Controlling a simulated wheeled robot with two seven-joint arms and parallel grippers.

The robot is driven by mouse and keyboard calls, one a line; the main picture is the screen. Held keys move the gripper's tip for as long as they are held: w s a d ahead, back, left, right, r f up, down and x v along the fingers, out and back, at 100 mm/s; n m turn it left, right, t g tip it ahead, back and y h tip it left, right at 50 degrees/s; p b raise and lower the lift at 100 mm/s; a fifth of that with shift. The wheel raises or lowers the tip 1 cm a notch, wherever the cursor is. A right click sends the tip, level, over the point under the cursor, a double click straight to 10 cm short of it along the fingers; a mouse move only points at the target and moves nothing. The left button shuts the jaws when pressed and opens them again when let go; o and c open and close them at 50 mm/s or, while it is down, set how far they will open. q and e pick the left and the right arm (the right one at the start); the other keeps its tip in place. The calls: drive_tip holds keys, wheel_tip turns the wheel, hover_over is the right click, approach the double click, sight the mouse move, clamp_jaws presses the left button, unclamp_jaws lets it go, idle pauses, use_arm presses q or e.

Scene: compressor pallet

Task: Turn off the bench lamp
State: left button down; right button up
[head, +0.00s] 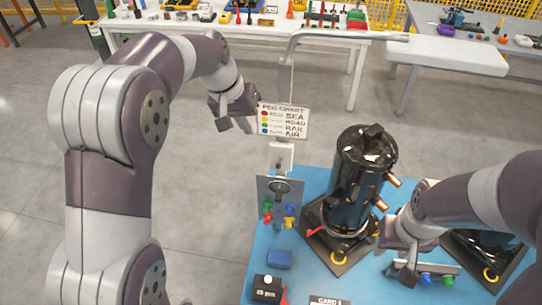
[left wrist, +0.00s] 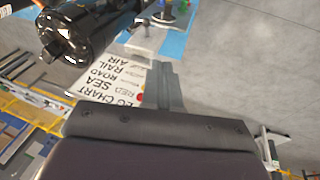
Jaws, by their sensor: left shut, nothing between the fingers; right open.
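What looks like the bench lamp is a grey bar (head: 345,36) on a thin post behind the sign in the head view. I cannot tell whether it is lit. A small white box (head: 281,155) sits below the sign; I cannot tell whether it is the lamp's switch. My left gripper (head: 222,119) is shut and empty, just left of the sign and apart from the white box. Its shut fingers (left wrist: 166,82) also show in the left wrist view, in front of the sign. My right gripper (head: 404,266) is open, low over the right side of the blue bench.
A black compressor (head: 358,175) stands upright right of centre. A grey panel (head: 280,190) holds coloured pegs. A blue box (head: 279,259) lies in front. Open floor is left of the bench.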

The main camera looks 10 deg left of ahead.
sight(279, 163)
use_arm(q)
drive_tip(key=p+x, duration=0.1)
drive_tip(key=x, duration=0.3)
drive_tip(key=s+d+p+x, duration=0.1)
drive_tip(key=x, duration=0.3)
drive_tip(key=d+p+x, duration=0.1)
drive_tip(key=x, duration=0.3)
drive_tip(key=shift+s+p, duration=0.15)
drive_tip(key=shift+p, duration=0.15)
use_arm(e)
drive_tip(key=shift+w+d+r, duration=0.1)
drive_tip(key=shift+w+r, duration=0.1)
drive_tip(key=shift+r, duration=1.05)
